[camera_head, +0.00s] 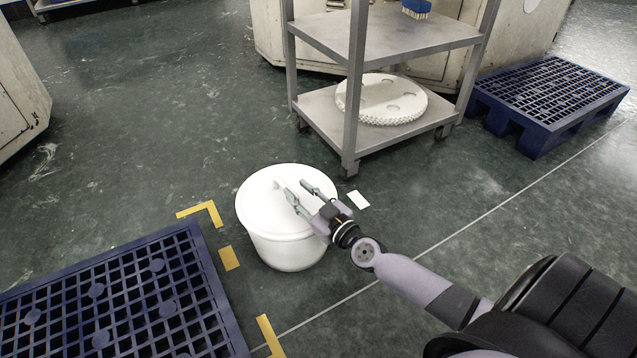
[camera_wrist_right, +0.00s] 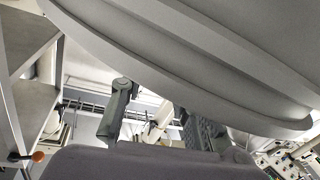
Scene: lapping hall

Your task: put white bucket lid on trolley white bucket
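A white bucket (camera_head: 288,252) stands upright on the floor in the middle of the head view. A round white lid (camera_head: 262,207) lies on its top, with a small raised knob near its middle. My right gripper (camera_head: 295,187) reaches over the lid from the right, its two fingers apart and nothing seen between them. The fingertips are close to the knob; I cannot tell if they touch the lid. In the right wrist view a large pale curved rim (camera_wrist_right: 235,60), which looks like the lid, fills the top, and the fingers (camera_wrist_right: 160,118) are spread. My left gripper is not in view.
A grey wheeled trolley (camera_head: 395,45) stands behind the bucket, with a white round perforated disc (camera_head: 382,98) on its lower shelf and a blue brush (camera_head: 416,9) on the upper. Blue pallets lie at front left (camera_head: 120,300) and back right (camera_head: 548,88). Floor around the bucket is mostly clear.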

